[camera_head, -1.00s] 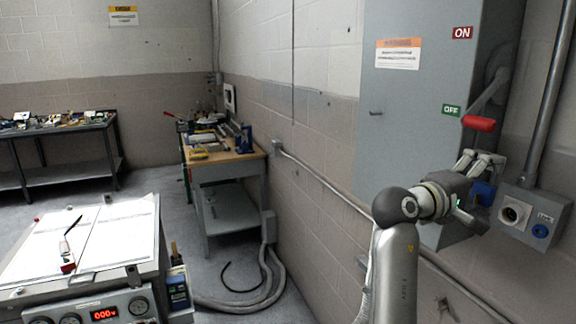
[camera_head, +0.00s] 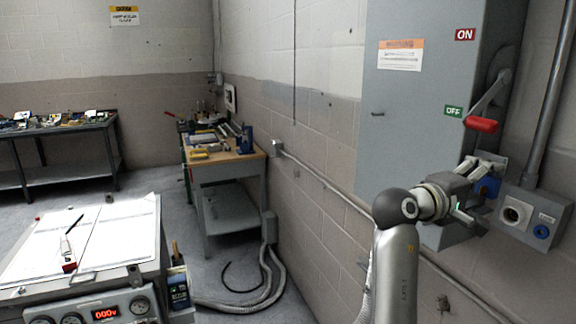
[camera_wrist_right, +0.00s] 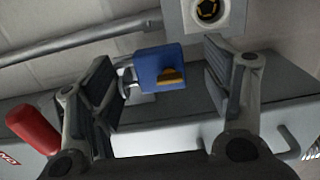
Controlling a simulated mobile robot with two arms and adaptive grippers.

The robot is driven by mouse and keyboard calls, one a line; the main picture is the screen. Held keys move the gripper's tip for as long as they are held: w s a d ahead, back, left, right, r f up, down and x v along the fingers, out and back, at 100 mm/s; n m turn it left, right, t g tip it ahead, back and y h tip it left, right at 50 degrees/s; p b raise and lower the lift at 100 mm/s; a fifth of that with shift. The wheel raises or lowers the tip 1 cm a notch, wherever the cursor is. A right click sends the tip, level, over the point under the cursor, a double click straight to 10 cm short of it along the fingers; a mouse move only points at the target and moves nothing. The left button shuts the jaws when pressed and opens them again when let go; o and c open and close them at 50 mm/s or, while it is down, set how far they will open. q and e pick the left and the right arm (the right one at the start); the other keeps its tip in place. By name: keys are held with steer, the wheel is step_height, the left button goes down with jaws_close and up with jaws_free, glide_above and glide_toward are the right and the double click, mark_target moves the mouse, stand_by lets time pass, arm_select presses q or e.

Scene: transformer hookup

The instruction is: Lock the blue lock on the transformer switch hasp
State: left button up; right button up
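The blue lock (camera_wrist_right: 158,68) shows in the right wrist view, with a brass-coloured keyhole part facing me. Its metal shackle side and a grey hasp part (camera_wrist_right: 128,84) are at its left; I cannot tell whether the shackle is closed. My right gripper (camera_wrist_right: 160,58) is open, one finger on each side of the lock, with a gap on the right. In the head view the lock (camera_head: 488,187) is partly hidden beside the gripper (camera_head: 478,168). The red-handled switch lever (camera_head: 481,124) hangs by the OFF label (camera_head: 453,111) of the grey switch box (camera_head: 410,130). My left gripper is out of view.
A grey socket box (camera_head: 533,215) and conduit (camera_head: 552,95) sit close to the right of the gripper. The red lever end (camera_wrist_right: 33,122) is near the left finger in the wrist view. A workbench (camera_head: 222,160) and a gauge console (camera_head: 90,255) stand farther left.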

steer(key=o, duration=0.3)
steer(key=shift+d, duration=0.2)
steer(key=shift+o, duration=0.2)
steer(key=shift+a+r, duration=0.1)
steer(key=shift+a, duration=0.1)
